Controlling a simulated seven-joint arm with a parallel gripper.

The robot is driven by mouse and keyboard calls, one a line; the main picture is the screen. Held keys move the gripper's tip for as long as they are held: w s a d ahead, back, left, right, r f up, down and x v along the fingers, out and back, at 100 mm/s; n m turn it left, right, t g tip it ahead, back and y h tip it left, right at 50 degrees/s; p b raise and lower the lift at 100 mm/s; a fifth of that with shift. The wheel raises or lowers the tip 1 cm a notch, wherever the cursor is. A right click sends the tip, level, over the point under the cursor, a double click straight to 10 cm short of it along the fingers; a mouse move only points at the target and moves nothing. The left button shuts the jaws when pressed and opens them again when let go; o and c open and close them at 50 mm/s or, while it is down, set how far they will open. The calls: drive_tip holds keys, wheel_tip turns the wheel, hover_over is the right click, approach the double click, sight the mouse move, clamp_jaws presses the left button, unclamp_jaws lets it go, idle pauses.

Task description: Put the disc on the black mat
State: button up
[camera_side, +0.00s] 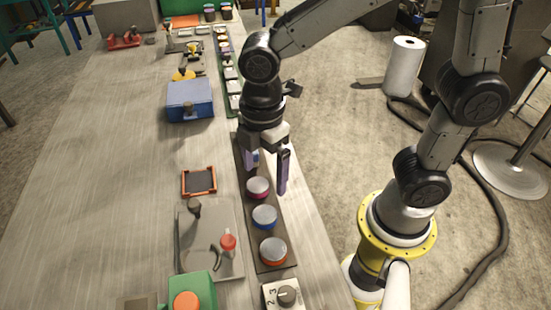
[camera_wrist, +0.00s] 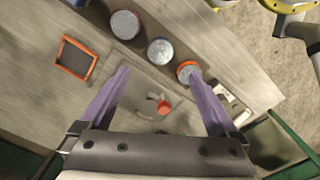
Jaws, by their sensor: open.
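The black mat (camera_side: 199,181) is a small dark square in an orange frame, flat on the table left of my gripper. It is at the upper left in the wrist view (camera_wrist: 75,57). Three silver-topped round pieces stand in a row on a dark strip: magenta-sided (camera_side: 259,187), blue-sided (camera_side: 264,216) and orange-sided (camera_side: 273,250). I cannot tell which is the disc. All three show in the wrist view, the orange-sided one (camera_wrist: 187,70) near the right fingertip. My gripper (camera_side: 268,172) is open and empty, its purple fingers above the strip near the magenta-sided piece.
A grey plate (camera_side: 225,250) with a slot and a red knob (camera_side: 228,242) lies below the mat. A green box with an orange button (camera_side: 186,302) and a dial box (camera_side: 286,295) stand at the near end. A blue box (camera_side: 190,101) stands beyond the mat.

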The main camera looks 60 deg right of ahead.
drive_tip(key=s+d+r+m+t, duration=0.2)
drive_tip(key=s+d+r+m, duration=0.2)
drive_tip(key=d+m, duration=0.2)
drive_tip(key=s+d+r+m+t, duration=0.3)
drive_tip(key=s+d+r+m, duration=0.1)
drive_tip(key=d+m, duration=0.3)
drive_tip(key=shift+s+m+t, duration=0.3)
drive_tip(key=shift+s+m, duration=0.25)
drive_tip(key=shift+m, duration=0.65)
